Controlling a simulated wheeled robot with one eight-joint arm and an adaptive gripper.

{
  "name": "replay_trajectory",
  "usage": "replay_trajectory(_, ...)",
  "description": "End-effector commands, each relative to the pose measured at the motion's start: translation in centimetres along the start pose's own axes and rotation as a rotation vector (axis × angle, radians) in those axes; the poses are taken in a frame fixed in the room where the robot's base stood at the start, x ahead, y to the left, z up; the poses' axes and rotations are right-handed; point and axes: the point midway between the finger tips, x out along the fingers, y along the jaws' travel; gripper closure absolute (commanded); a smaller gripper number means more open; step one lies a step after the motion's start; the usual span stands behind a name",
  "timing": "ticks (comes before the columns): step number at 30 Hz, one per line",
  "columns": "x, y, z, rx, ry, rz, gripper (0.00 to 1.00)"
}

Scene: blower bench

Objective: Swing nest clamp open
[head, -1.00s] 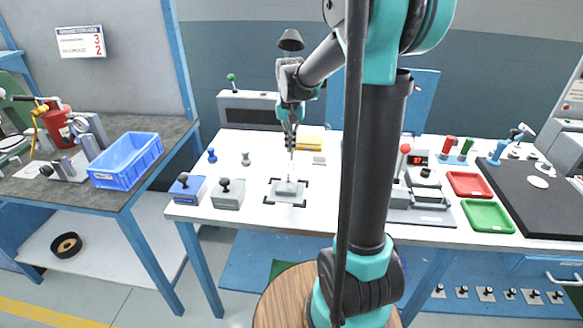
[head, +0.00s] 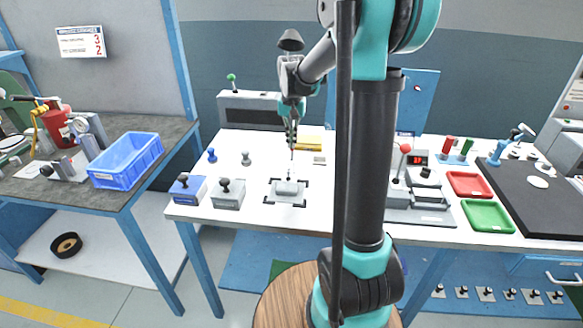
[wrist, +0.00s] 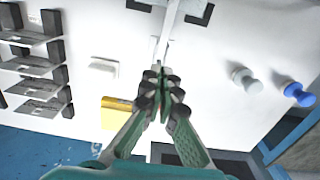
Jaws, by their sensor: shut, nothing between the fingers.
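A small grey nest block (head: 287,188) sits inside black corner marks on the white bench; it shows in part at the top edge of the wrist view (wrist: 180,8). A thin pale bar (wrist: 163,38) runs from near this block toward my fingertips in the wrist view; I cannot tell whether it is the clamp arm or whether the fingers touch it. My gripper (head: 291,147) points down above the bench, just behind and above the nest in the head view. Its fingers (wrist: 158,75) are together with nothing between them.
A yellow block (head: 310,143) lies behind my gripper. Blue (head: 187,188) and grey (head: 228,194) knobbed boxes stand to the left of the nest. A red-ball lever fixture (head: 405,149) and red (head: 468,184) and green (head: 487,216) trays are to the right.

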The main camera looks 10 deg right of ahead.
Motion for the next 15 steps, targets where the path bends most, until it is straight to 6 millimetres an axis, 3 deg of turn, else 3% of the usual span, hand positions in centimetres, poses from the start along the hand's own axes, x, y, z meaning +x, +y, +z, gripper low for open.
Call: replay_trajectory(15,0.0,0.0,-1.4,0.000,-0.001,0.000,1.00)
